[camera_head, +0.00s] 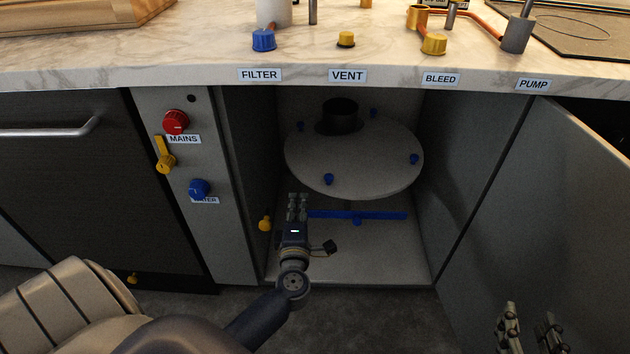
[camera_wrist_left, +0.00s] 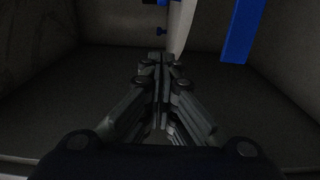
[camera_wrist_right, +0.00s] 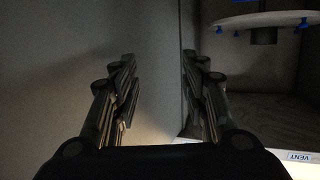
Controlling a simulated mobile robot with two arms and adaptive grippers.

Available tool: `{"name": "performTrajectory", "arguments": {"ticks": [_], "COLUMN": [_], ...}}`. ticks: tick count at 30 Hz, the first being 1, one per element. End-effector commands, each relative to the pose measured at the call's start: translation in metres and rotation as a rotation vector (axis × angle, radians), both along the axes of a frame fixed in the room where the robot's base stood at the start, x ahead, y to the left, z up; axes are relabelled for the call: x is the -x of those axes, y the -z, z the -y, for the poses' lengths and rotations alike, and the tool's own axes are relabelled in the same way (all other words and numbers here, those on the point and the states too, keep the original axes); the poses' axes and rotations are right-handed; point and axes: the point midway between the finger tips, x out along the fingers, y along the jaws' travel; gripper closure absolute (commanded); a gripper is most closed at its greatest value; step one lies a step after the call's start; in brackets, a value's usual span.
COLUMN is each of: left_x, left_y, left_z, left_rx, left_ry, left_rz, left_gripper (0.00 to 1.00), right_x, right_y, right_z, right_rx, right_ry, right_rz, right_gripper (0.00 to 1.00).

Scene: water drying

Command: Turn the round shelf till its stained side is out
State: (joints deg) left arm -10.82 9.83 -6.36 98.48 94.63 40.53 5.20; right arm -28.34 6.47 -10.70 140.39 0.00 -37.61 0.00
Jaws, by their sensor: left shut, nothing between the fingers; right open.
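The round shelf (camera_head: 352,168) is a pale grey disc inside the open cabinet. Several small blue knobs (camera_head: 329,179) stand around its edge, and a black cylinder (camera_head: 340,117) rises at its back. No clear stain shows on the part I see. The shelf also shows in the right wrist view (camera_wrist_right: 265,19). My left gripper (camera_head: 298,198) is shut and empty, just in front of and below the shelf's front left edge, by the left end of a blue bar (camera_head: 372,216). My right gripper (camera_head: 530,325) is open and empty, at the lower right near the cabinet door.
The open door (camera_head: 545,210) stands at the right. The countertop (camera_head: 200,55) overhangs the cabinet. A yellow knob (camera_head: 265,223) sits low at the cabinet's left side. Red, yellow and blue controls are on the panel (camera_head: 230,260) at left. The cabinet floor's front right is clear.

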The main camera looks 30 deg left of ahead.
Motion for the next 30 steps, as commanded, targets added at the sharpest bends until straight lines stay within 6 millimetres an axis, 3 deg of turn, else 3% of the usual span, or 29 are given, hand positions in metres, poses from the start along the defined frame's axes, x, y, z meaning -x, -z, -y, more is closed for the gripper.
{"name": "performTrajectory", "arguments": {"ticks": [10, 21, 30], "left_x": [-0.041, -0.076, -0.083], "left_y": [0.0, 0.0, 0.0], "left_z": [-0.026, -0.049, -0.02], "left_rx": [-0.004, -0.004, -0.002], "left_ry": [0.0, 0.001, 0.002], "left_rz": [0.004, 0.004, 0.002], "left_gripper": [1.0, 1.0, 1.0], "right_x": [-0.013, -0.008, 0.009], "right_y": [-0.05, -0.109, -0.148], "right_z": [-0.011, -0.018, -0.019], "right_rx": [-0.066, -0.143, -0.203], "right_ry": [-0.017, -0.034, -0.046], "right_rz": [0.263, 0.557, 0.77], "right_gripper": [0.59, 0.59, 0.59]}}
